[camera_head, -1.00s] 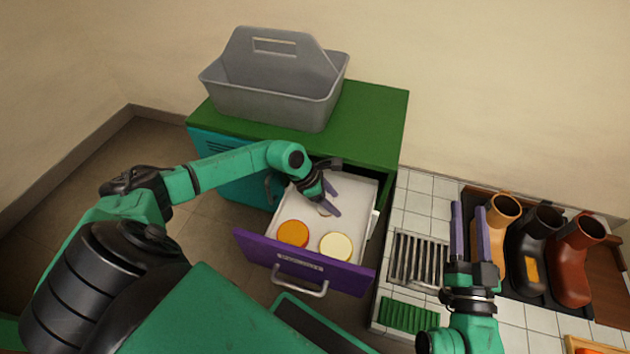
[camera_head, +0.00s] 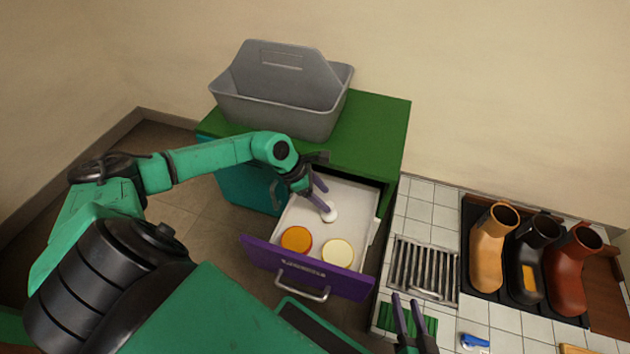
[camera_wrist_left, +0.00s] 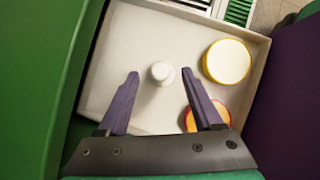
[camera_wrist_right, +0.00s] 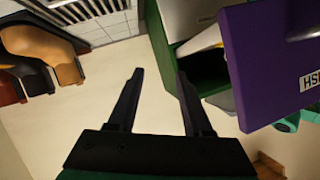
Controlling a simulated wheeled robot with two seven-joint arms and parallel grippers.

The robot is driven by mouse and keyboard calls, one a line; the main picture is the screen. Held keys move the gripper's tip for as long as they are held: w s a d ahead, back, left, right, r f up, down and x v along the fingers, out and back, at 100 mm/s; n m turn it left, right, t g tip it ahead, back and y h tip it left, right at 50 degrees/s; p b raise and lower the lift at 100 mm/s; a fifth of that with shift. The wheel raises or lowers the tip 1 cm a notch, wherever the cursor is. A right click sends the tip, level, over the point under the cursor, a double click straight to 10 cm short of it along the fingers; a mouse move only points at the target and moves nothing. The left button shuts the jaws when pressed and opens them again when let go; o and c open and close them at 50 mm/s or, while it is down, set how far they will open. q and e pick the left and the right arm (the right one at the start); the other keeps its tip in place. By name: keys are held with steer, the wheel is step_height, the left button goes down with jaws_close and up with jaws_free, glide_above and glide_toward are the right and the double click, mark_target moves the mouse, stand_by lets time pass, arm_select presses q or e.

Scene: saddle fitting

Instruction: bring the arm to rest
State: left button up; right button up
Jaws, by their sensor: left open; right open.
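My left gripper (camera_head: 327,199) is open over the pulled-out drawer with the purple front (camera_head: 350,283). A small white round piece (camera_head: 330,214) stands on the drawer floor by its fingertips. In the left wrist view the white piece (camera_wrist_left: 162,73) shows between and beyond the open fingers (camera_wrist_left: 160,75), with nothing gripped. My right gripper (camera_head: 405,297) is open and empty in front of the slatted rack, over the green ribbed block (camera_head: 424,321). In the right wrist view its fingers (camera_wrist_right: 158,72) are apart with nothing between them.
An orange-topped tin (camera_head: 296,239) and a cream-topped tin (camera_head: 338,252) sit in the drawer. A grey caddy (camera_head: 285,112) stands on the green cabinet (camera_head: 378,125). Boots (camera_head: 488,255) stand on a dark tray at right. A slatted rack (camera_head: 424,268) and a blue item (camera_head: 474,341) lie on the tiles.

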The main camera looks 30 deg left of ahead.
arm_select(q)
steer(key=shift+p+v, duration=0.4)
steer(key=shift+v, duration=1.5)
arm_select(e)
steer(key=shift+w+r, duration=0.2)
steer(key=shift+r, duration=0.95)
arm_select(q)
steer(key=shift+r, duration=0.1)
